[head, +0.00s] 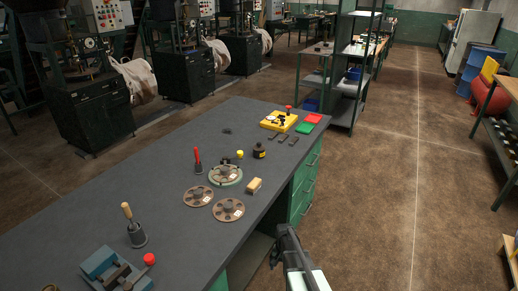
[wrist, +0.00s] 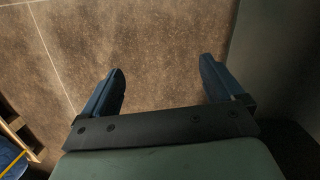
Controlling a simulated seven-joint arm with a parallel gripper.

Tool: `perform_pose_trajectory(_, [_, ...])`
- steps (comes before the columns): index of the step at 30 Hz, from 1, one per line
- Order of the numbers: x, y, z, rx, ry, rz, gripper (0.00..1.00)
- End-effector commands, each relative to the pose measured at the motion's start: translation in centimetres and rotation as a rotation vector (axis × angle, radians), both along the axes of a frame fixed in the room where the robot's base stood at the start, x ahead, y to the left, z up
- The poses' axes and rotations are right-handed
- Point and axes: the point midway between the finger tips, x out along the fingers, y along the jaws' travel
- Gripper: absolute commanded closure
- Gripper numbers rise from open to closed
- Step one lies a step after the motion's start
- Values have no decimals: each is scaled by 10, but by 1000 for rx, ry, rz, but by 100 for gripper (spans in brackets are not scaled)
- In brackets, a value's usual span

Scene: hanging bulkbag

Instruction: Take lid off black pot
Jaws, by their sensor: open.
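A small black pot (head: 259,152) with a yellow mark on its side stands on the dark grey workbench (head: 160,165), past the middle towards the right edge. Its dark lid (head: 259,145) appears to sit on top; the detail is too small to be sure. My gripper (wrist: 160,78) is open and empty in the wrist view, with its two fingers wide apart over bare floor. In the head view my arm's end is at the bottom centre, right of the bench's edge and well apart from the pot. The pot is not in the wrist view.
Near the pot are a yellow tray (head: 279,121), a green-rimmed round plate (head: 225,174), brown discs (head: 228,209), a wooden block (head: 254,186) and a red-handled tool (head: 197,160). A wooden-handled tool (head: 137,232) and blue vise (head: 105,262) are nearer.

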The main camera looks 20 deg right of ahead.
Motion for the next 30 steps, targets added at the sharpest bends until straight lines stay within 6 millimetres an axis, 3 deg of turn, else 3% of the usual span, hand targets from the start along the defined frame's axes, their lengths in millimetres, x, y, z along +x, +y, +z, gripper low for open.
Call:
perform_pose_trajectory(1, [28, -15, 10, -10, -27, -37, 6])
perform_pose_trajectory(3, [57, -33, 26, -23, -61, -86, 6])
perform_pose_trajectory(8, [119, -79, 69, -49, -139, -203, 6])
perform_pose_trajectory(15, [201, -154, 149, -84, -254, -374, 6])
perform_pose_trajectory(24, [272, -241, 257, -114, -382, -564, 6])
perform_pose_trajectory(30, [301, -275, 315, -122, -432, -645, 6])
